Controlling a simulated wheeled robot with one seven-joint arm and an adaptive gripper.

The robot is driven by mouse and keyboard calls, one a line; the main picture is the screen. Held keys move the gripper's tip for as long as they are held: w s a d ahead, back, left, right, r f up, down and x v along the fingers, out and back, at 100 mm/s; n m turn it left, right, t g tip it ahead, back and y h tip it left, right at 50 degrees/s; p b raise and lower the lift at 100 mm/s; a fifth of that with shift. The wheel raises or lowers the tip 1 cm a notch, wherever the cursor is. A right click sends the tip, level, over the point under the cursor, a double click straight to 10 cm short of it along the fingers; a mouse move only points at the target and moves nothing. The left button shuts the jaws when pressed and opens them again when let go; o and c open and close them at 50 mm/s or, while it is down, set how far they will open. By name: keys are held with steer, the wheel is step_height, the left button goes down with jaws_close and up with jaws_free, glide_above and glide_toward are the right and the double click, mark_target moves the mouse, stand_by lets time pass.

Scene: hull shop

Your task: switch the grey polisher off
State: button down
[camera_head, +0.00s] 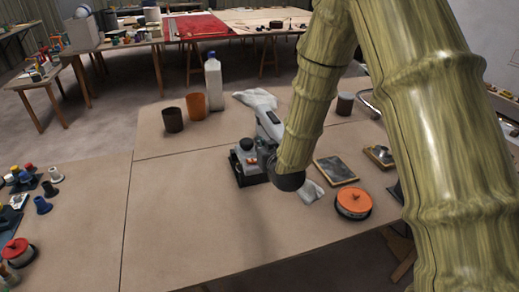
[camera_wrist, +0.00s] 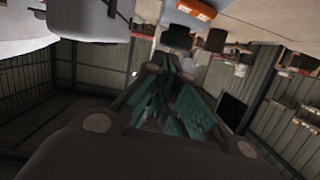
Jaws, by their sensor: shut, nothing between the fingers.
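The grey polisher (camera_head: 246,150) stands on the brown table, a squat grey body on a black base, with a small red-orange spot on its near side. The end of my arm is just right of it in the head view and overlaps its right edge. A pale grey part with black rises behind the arm there; I cannot tell whether it belongs to the polisher or to my wrist. In the wrist view my gripper (camera_wrist: 178,42) is shut and empty. I cannot make out its fingertips in the head view, nor the switch position.
An orange cup (camera_head: 196,106), a dark brown cup (camera_head: 172,120) and a white bottle (camera_head: 213,82) stand behind left. White cloth (camera_head: 256,98) lies behind. Framed plates (camera_head: 336,170) and an orange-topped round tin (camera_head: 353,202) lie to the right. The table's front left is clear.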

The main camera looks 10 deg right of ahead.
steer(key=b+v, duration=0.1)
steer(key=v, duration=0.8)
steer(key=shift+f, duration=0.2)
steer(key=shift+s+d, duration=0.1)
